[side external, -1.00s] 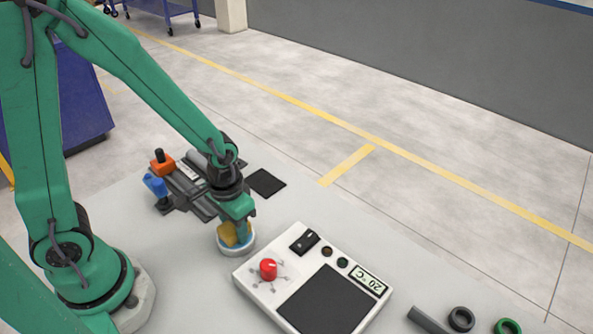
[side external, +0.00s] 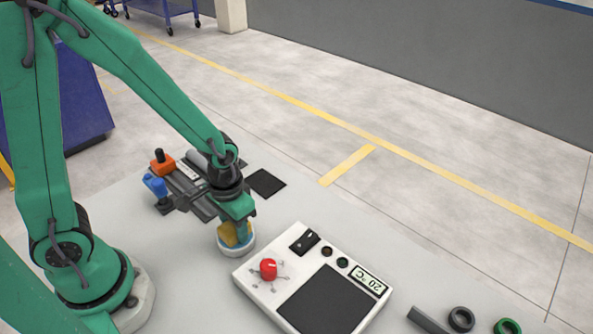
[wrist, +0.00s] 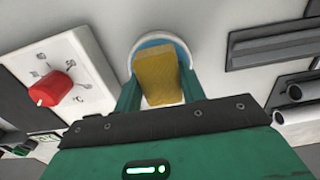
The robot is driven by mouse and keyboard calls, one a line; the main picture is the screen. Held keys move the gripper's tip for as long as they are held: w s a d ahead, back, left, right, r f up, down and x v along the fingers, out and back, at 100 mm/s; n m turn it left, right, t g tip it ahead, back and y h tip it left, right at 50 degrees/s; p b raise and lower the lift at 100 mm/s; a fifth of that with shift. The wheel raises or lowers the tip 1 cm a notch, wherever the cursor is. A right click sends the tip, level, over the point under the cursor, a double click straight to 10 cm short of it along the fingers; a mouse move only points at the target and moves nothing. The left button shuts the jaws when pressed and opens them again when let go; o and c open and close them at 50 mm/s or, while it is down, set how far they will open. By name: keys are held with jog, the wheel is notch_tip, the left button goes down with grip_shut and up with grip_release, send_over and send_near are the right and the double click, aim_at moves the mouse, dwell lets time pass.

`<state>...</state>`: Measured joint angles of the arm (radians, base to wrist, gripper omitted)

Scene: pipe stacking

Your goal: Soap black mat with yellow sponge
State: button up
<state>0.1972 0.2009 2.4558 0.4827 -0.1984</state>
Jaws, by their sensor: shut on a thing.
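My gripper (side external: 235,235) points down and is shut on the yellow sponge (side external: 228,236). In the wrist view the sponge (wrist: 158,78) sits between the two green fingers of my gripper (wrist: 158,88). The sponge is at a round white dish (side external: 236,251) with a blue inside, which shows behind it in the wrist view (wrist: 148,43). The sponge's lower end is inside the dish rim; whether it touches the bottom is hidden. The small black mat (side external: 266,182) lies flat on the table behind my gripper, clear of it.
A white hotplate box (side external: 258,285) with a red knob (side external: 268,269) and dark plate stands right of the dish. A dark fixture with an orange clamp (side external: 162,164) and blue clamp (side external: 155,187) is behind left. A pipe (side external: 428,320) and rings (side external: 461,319) lie front right.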

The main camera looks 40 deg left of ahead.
jog(key=shift+s, duration=0.1)
jog(key=shift+r, duration=3.5)
jog(key=shift+w+a+r, duration=0.1)
jog(key=shift+w+r, duration=0.2)
jog(key=shift+w, duration=0.3)
jog(key=w+a+r, duration=0.5)
jog(key=w+r, duration=0.4)
jog(key=w, duration=0.2)
jog(key=shift+w+a, duration=0.15)
jog(key=shift+w, duration=0.25)
jog(key=shift+f, duration=0.15)
jog(key=w+f+m, duration=0.4)
jog(key=f+m, duration=0.5)
jog(key=f, duration=0.1)
jog(key=shift+w+d+f, duration=0.2)
jog(key=shift+w+d, duration=0.1)
jog(key=shift+w, duration=0.05)
